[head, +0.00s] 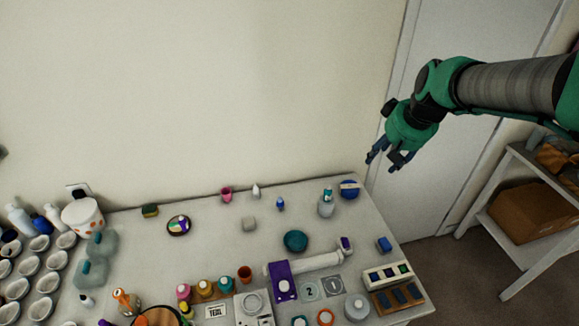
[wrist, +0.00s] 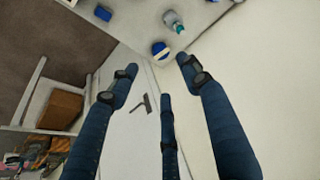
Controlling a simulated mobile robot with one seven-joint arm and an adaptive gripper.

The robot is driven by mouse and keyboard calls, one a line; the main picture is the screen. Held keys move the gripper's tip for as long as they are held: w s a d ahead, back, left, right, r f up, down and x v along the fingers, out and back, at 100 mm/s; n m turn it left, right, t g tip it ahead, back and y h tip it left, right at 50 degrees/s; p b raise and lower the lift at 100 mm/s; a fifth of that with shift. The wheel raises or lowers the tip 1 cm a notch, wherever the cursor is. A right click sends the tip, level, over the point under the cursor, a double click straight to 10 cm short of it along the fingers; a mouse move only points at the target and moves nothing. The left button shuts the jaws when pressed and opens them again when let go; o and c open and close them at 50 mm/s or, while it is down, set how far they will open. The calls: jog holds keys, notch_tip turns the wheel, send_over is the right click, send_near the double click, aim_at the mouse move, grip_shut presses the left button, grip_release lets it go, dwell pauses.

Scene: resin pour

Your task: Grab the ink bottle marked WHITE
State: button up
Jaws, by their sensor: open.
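No label reading WHITE is legible in either view. A small white bottle with a pointed top (head: 256,191) stands near the back edge of the table, between a pink cup and a small blue bottle. Another small pale bottle with a dark tip (head: 86,299) is at the front left; I cannot tell which, if either, is the ink bottle marked WHITE. My gripper (head: 388,158) is open and empty, raised beyond the table's back right corner, far from both bottles. Its spread fingers (wrist: 158,76) show in the wrist view with nothing between them.
The table (head: 350,230) is crowded at the front with coloured bottles, a TEAL card (head: 215,310), a scale (head: 254,308) and a purple item (head: 282,283). White cups (head: 30,265) fill the left. A blue-and-white round thing (head: 349,189) is at the back right. A shelf (head: 500,225) stands right.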

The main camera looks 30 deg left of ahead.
jog(key=w+a+f+n+p, duration=0.1)
jog(key=w+a+f, duration=0.1)
jog(key=a, duration=0.3)
jog(key=w+a+f+n, duration=0.1)
jog(key=w+a+f, duration=0.15)
jog(key=a, duration=0.35)
jog(key=n+g+y+p, duration=0.1)
jog(key=n+g+p, duration=0.2)
jog(key=n+p, duration=0.15)
send_over(257, 189)
jog(key=s+d, duration=0.1)
jog(key=d, duration=0.4)
notch_tip(257, 189, down, 23)
jog(key=shift+a, duration=0.25)
jog(key=shift+f, duration=0.1)
jog(key=shift+t, duration=0.3)
jog(key=shift+x, duration=4.15)
jog(key=shift+a+p, duration=0.1)
jog(key=shift+p, duration=0.2)
jog(key=shift+p+x, duration=0.4)
jog(key=shift+x, duration=2.15)
